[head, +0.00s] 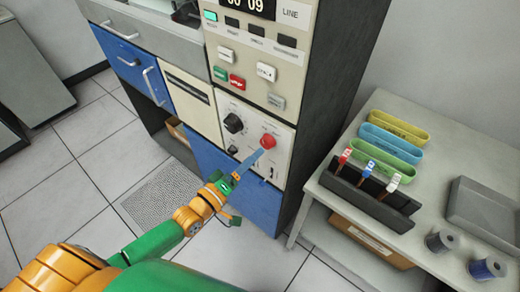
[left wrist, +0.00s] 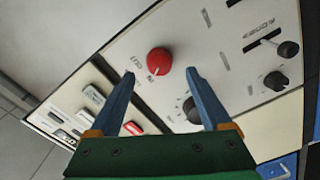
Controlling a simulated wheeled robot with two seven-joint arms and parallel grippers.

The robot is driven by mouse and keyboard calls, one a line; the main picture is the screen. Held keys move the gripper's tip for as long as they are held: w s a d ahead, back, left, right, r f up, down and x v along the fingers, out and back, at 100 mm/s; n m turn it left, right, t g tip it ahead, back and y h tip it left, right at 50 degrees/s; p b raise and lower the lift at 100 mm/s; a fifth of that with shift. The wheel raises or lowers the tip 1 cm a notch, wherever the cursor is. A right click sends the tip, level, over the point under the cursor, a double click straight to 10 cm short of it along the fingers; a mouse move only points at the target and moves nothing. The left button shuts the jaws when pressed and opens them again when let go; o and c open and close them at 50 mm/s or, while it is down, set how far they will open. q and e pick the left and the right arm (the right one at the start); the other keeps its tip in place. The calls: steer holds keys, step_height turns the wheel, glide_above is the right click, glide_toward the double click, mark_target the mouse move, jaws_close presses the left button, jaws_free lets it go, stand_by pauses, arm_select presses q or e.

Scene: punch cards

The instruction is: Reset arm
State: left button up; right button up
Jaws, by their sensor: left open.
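My left gripper (head: 260,163) reaches the front of the control cabinet (head: 290,150) in the head view. Its blue fingers are apart and nothing is between them; in the left wrist view (left wrist: 160,76) they point at the light panel. A round red knob (head: 268,141) sits on this panel close to the fingertips. In the left wrist view the red knob (left wrist: 159,61) shows just beyond the gap between the fingers. I cannot tell whether a finger touches it. My right gripper is in neither view.
A black dial (head: 233,123) sits left of the red knob. Buttons (head: 237,82) line the panel above. At right, a grey table (head: 440,140) bears coloured trays (head: 395,134), a dark card rack (head: 365,190) and spools (head: 442,242). Tiled floor is clear at left.

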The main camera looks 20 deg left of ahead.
arm_select(q)
steer(key=shift+v, duration=1)
steer(key=s+a+f+m+g+y, duration=0.25)
steer(key=s+f+g, duration=0.2)
steer(key=f, duration=0.75)
steer(key=s+a+f+m+g+y, duration=0.25)
steer(key=s+f, duration=0.35)
steer(key=f, duration=0.6)
steer(key=s+d+f+m+g, duration=0.1)
steer(key=s+f+m+g, duration=0.1)
steer(key=s, duration=0.5)
steer(key=s+f+m+g, duration=0.2)
steer(key=s+f+g, duration=0.2)
steer(key=s, duration=0.3)
steer(key=s+d+f+m+g+y, duration=0.1)
steer(key=s+f+g, duration=0.2)
steer(key=s+f, duration=0.2)
steer(key=s, duration=0.3)
steer(key=shift+d+f+m, duration=0.25)
steer(key=shift+d+m, duration=0.05)
steer(key=shift+m, duration=0.1)
